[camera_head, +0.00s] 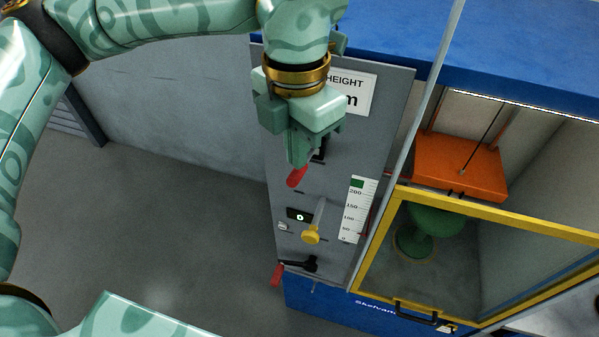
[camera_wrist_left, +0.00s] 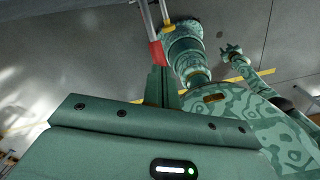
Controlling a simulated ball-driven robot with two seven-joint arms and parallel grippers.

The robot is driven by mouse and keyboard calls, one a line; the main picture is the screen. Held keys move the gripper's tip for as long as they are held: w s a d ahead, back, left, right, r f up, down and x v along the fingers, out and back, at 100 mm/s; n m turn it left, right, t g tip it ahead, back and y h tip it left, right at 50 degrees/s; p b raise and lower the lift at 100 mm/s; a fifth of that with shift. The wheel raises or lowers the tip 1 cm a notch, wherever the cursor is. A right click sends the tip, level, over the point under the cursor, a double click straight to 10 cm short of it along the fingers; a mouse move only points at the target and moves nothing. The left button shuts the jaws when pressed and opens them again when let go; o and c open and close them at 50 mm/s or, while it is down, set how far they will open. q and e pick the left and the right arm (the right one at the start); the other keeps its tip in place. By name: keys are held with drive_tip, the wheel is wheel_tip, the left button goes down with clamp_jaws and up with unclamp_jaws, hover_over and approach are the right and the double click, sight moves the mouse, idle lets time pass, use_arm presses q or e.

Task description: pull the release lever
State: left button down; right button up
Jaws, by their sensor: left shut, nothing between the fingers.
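A red-handled lever (camera_head: 297,177) on a black pivot sticks out of the upper part of the grey panel (camera_head: 287,215). A second red-handled lever (camera_head: 277,275) with a black arm is low on the panel. My left gripper (camera_head: 297,160) is shut and empty, pointing down at the upper red handle. It partly covers that lever, and I cannot tell whether it touches it. In the left wrist view a red handle (camera_wrist_left: 156,53) shows just beyond the shut fingers (camera_wrist_left: 161,85). What seems to be my right gripper (camera_wrist_left: 231,52) is small there, its jaws unclear.
A yellow knob (camera_head: 311,234), a small display (camera_head: 299,215) and a white scale (camera_head: 357,210) are on the panel. To its right, a yellow-framed door (camera_head: 480,208) fronts a chamber with an orange block (camera_head: 460,165). The floor at left is clear.

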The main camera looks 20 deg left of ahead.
sight(297, 177)
use_arm(q)
drive_tip(key=shift+f+b, duration=2.55)
drive_tip(key=shift+f, duration=0.45)
drive_tip(key=shift+s+r+p, duration=0.35)
drive_tip(key=shift+r+p, duration=0.45)
drive_tip(key=shift+r, duration=0.75)
drive_tip(key=shift+s+r+p, duration=0.3)
drive_tip(key=shift+r+p, duration=0.5)
drive_tip(key=shift+r, duration=0.7)
drive_tip(key=shift+s+r+p, duration=0.35)
drive_tip(key=shift+r+p, duration=0.45)
drive_tip(key=shift+r, duration=0.75)
